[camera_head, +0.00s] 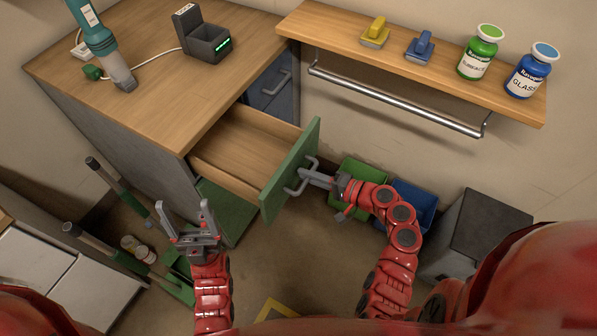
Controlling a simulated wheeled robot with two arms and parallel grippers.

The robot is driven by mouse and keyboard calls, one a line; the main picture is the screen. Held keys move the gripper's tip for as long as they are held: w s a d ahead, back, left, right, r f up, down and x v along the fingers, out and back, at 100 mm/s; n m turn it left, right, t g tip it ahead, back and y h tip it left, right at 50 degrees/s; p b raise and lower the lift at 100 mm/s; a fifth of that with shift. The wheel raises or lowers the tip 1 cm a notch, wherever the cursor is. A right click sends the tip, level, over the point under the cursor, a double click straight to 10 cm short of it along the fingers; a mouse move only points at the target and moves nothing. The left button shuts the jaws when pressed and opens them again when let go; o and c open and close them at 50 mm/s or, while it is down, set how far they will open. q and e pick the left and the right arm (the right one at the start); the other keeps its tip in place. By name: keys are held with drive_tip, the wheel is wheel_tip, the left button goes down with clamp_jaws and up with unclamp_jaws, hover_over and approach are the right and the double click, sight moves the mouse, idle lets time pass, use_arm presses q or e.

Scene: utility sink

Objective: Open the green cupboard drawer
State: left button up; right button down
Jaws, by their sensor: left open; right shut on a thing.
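The green cupboard drawer (292,176) is pulled out from the wooden-topped cupboard (150,80). Its wooden inside (238,150) looks empty. My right gripper (307,176) is shut on the grey drawer handle (300,189) on the green front. My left gripper (190,228) is open and empty, in front of the cupboard and to the left of the drawer front. A green cupboard front (225,208) shows below the drawer.
A green bin (357,176) and a blue bin (415,200) stand on the floor near my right arm, with a dark grey box (480,232) to their right. A shelf (400,65) with a metal rail holds bottles. Long-handled tools (120,258) are at the left.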

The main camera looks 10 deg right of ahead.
drive_tip(key=shift+s+d, duration=0.35)
drive_tip(key=shift+d, duration=0.1)
drive_tip(key=c, duration=0.9)
unclamp_jaws()
drive_tip(key=shift+o, duration=0.2)
drive_tip(key=v, duration=1.7)
drive_tip(key=shift+d+b, duration=0.2)
drive_tip(key=shift+b, duration=0.25)
